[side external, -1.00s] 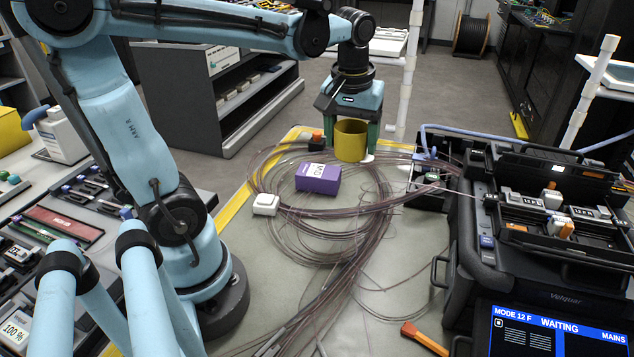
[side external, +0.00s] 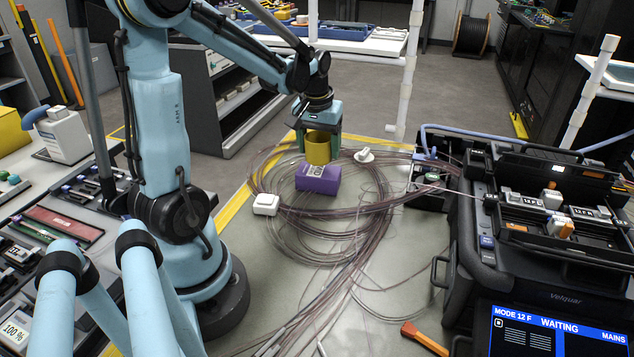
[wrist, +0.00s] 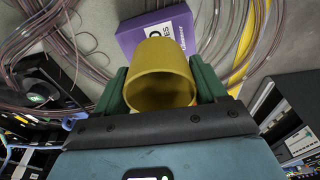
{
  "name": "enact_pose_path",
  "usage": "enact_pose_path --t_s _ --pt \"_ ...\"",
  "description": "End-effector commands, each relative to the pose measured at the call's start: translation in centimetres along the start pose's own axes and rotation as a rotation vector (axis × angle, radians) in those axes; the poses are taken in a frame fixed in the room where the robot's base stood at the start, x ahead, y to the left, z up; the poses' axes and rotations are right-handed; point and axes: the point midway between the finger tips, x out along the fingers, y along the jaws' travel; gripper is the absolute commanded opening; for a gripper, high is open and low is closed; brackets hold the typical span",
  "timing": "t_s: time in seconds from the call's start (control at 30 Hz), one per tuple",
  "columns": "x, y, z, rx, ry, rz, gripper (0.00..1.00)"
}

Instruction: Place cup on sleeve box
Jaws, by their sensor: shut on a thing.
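The yellow cup (side external: 318,148) is held between the green fingers of my gripper (side external: 320,146). My gripper is shut on it, and the fingers (wrist: 162,88) press on both sides of the cup (wrist: 160,75) in the wrist view. The purple sleeve box (side external: 318,179) lies on the grey table among the fibre coils. In the side view the cup's bottom edge is right at the box's top rear area. I cannot tell whether it touches. In the wrist view the box (wrist: 150,32) shows beyond the cup, partly hidden by it.
Loose fibre coils (side external: 290,238) surround the box. A small white case (side external: 266,204) lies left of the box, and a white piece (side external: 365,156) lies to its right. The black splicer case (side external: 545,245) stands at right.

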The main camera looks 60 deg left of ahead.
Motion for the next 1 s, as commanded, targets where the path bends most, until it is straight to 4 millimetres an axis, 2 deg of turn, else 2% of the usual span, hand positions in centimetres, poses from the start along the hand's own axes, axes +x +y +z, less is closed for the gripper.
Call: enact_pose_path --t_s 0.2,0.67,0.7,0.83,1.0 --pt "2.4 0.1 0.3 0.0 0.0 0.0 0.36" --pt "3.0 0.1 0.5 0.0 0.0 0.0 0.36" --pt "2.9 0.1 0.5 0.0 0.0 0.0 0.76" --pt "2.9 0.1 0.5 0.0 0.0 0.0 0.95" --pt "2.9 0.1 0.5 0.0 0.0 0.0 0.96"
